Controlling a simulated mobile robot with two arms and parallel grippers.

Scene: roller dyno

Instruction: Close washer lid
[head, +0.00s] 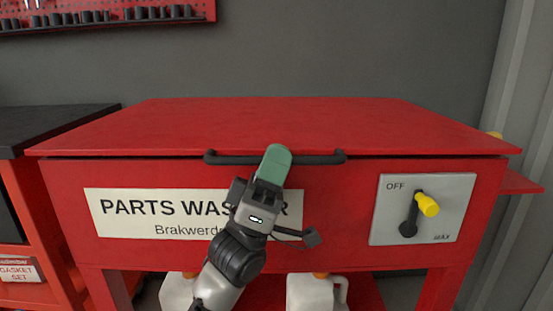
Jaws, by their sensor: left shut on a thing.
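The red parts washer (340,195) stands in front of me in the head view, with a white label on its front. Its red lid (270,125) lies almost flat over the tub, with a thin dark line along the front seam. I cannot tell whether the lid is fully seated. A black bar handle (325,158) runs along the middle of the lid's front edge. My left gripper (275,160), with a green finger, is shut on the handle and hides its middle. My right gripper is out of view.
A panel (387,215) with OFF and max marks and a yellow-tipped switch (427,204) is at the washer's right front. White jugs (315,293) stand below. A dark-topped red cabinet (50,125) is at left. A tool rack (150,22) hangs on the wall.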

